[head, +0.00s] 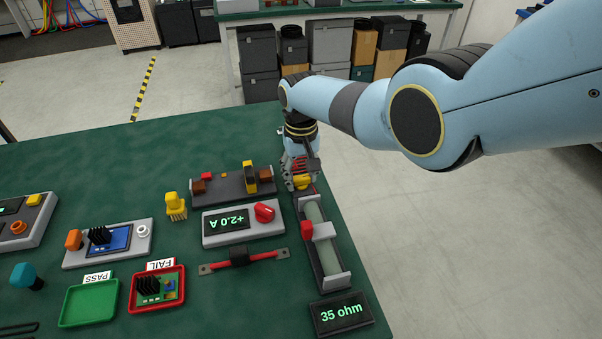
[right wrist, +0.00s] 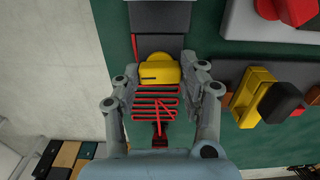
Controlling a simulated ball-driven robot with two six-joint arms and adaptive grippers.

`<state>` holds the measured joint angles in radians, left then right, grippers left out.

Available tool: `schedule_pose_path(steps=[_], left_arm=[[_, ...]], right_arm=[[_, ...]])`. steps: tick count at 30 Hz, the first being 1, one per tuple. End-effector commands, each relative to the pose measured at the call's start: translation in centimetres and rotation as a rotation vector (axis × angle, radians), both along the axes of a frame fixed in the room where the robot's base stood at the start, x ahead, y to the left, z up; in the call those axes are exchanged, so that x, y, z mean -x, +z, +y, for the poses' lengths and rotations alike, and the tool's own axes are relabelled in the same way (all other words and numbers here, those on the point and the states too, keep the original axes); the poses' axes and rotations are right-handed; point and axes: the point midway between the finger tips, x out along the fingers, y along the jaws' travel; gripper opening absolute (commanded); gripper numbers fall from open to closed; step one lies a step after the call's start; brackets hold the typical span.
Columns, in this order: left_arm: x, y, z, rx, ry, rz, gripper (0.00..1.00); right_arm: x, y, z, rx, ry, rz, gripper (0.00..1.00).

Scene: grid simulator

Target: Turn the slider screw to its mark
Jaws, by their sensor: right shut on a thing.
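The slider screw is a yellow knob (head: 303,183) at the far end of the slider resistor (head: 338,243), which has a pale tube and a red slider block (head: 321,231). My right gripper (head: 300,177) reaches down to the knob and is shut on it. In the right wrist view, the yellow knob (right wrist: 158,70) sits between the fingers of the right gripper (right wrist: 160,80), with a short dark line on its face. A thin red line (right wrist: 134,45) shows beside the knob's upper left. A display (head: 341,313) reads 35 ohm. My left gripper is not in view.
Left of the slider stand a +2.0 A meter (head: 243,222) with a red knob, a dark fixture (head: 226,187), and a red bar (head: 243,260). Green PASS (head: 89,303) and red FAIL (head: 157,290) trays lie further left. The table's right edge is close beside the slider.

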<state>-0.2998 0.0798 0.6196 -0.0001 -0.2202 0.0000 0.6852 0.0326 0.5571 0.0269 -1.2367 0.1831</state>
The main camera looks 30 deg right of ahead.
Motion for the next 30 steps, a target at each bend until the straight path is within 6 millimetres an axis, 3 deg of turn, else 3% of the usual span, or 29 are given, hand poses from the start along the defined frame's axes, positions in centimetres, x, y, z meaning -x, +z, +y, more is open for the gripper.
schedule_pose_path(steps=[12, 13, 18, 30], left_arm=[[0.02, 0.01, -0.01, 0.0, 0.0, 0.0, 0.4], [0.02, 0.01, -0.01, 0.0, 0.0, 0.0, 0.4], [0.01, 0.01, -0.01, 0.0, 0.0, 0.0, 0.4], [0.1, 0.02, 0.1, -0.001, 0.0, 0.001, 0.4]], right_arm=[[-0.06, 0.04, -0.01, 0.0, -0.007, -0.002, 0.1], [-0.06, 0.04, -0.01, 0.0, -0.007, -0.002, 0.43], [-0.05, 0.03, -0.02, 0.0, -0.007, -0.001, 0.65], [-0.09, 0.57, -0.02, 0.0, -0.006, -0.002, 0.65]])
